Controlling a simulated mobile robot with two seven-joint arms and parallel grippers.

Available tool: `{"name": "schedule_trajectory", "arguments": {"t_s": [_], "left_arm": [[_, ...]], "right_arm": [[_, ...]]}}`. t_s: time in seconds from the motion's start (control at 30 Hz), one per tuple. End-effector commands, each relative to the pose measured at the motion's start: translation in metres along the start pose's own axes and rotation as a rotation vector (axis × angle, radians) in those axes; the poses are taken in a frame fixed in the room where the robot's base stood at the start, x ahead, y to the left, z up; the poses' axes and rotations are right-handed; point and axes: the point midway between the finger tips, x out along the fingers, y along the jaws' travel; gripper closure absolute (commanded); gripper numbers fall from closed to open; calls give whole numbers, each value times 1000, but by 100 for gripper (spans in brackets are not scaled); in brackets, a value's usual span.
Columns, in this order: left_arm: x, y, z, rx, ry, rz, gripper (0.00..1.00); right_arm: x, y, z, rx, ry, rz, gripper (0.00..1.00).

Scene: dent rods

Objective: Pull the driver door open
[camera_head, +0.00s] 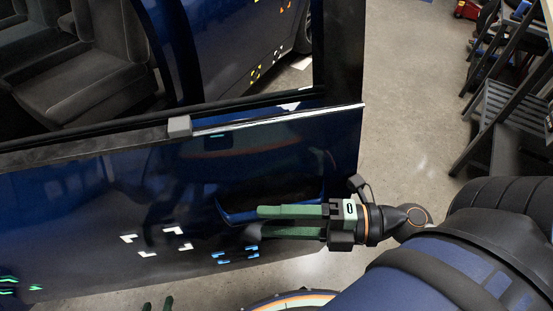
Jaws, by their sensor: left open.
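The dark blue driver door (80,210) fills the left and middle of the head view, with its window frame above. It stands out from the car body, with seat and rear bodywork showing through the window. The door handle (238,217) is low on the panel, toward its right end. My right gripper (260,221) comes in from the right with two green fingers. The upper finger overlaps the handle and the lower one is just below it. A narrow dark gap separates them; a grip is unclear. My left gripper (157,304) shows only its separated fingertips at the bottom edge.
The grey seat (85,85) is inside the car. A dark shelf or ladder (505,110) stands at the right, and a red item (467,9) is at the top. Bare concrete floor (415,90) lies to the right of the door.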

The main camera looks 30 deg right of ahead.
Motion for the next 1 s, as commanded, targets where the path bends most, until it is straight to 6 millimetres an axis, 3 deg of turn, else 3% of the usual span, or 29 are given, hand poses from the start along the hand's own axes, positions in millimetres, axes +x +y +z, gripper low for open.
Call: {"name": "schedule_trajectory", "arguments": {"t_s": [0.4, 0.57, 0.77, 1.0], "left_arm": [[0, 0, 0, 0, 1, -1, 50], [0, 0, 0, 0, 1, -1, 50], [-1, 0, -1, 0, 1, -1, 50], [-5, 0, -6, -1, 0, -1, 50]], "right_arm": [[0, 2, 0, 1, -2, 6, 44], [-9, 1, 0, 3, -4, 3, 44], [-41, 1, 0, 6, -5, 0, 44], [-92, 2, 0, 5, -7, 0, 44]]}}
